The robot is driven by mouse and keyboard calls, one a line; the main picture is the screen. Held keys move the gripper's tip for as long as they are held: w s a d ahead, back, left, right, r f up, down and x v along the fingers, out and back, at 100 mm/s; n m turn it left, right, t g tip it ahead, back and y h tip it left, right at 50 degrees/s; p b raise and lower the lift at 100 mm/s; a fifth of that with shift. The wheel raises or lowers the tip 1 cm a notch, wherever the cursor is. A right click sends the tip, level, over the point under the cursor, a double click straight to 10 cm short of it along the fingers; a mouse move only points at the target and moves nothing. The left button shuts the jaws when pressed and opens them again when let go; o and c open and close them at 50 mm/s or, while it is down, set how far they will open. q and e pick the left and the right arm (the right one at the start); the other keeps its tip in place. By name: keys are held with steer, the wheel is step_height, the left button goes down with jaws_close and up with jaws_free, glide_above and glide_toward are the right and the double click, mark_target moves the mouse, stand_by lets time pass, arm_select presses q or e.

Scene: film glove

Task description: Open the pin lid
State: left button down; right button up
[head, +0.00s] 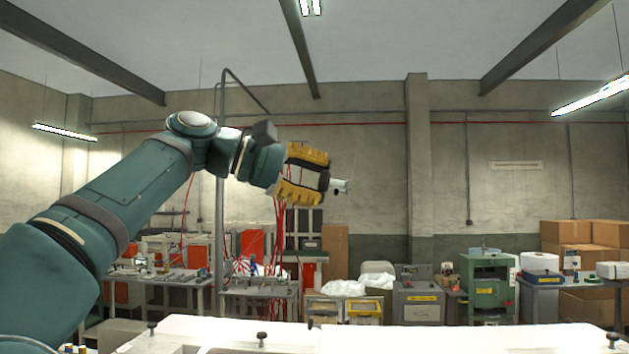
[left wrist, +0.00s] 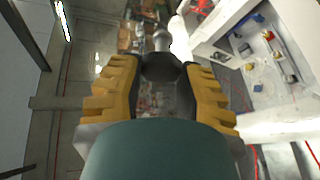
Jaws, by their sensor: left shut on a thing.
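My left gripper (head: 325,180), with yellow ribbed fingers, is raised in the air in the head view, well above the white surface in front. It is shut on a small silver-grey piece (head: 341,186) that sticks out past the fingertips. In the left wrist view, the left gripper (left wrist: 161,66) has this silver piece (left wrist: 161,41) with a rounded end between its tips. I cannot tell whether this piece is the pin lid or part of it. No other thing shows clearly as the pin lid. My right gripper is in neither view.
A white panel (head: 450,340) with several black knobs (head: 262,338) spans the bottom of the head view. A white open unit (left wrist: 239,72) with coloured small parts is at the right in the left wrist view. Behind are a green machine (head: 489,285) and cardboard boxes (head: 566,233).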

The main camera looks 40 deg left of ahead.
arm_select(q)
steer(key=c, duration=0.5)
jaws_free()
steer(key=shift+c, duration=0.2)
steer(key=shift+s, duration=0.1)
steer(key=v, duration=1.2)
steer(key=shift+a+f, duration=0.1)
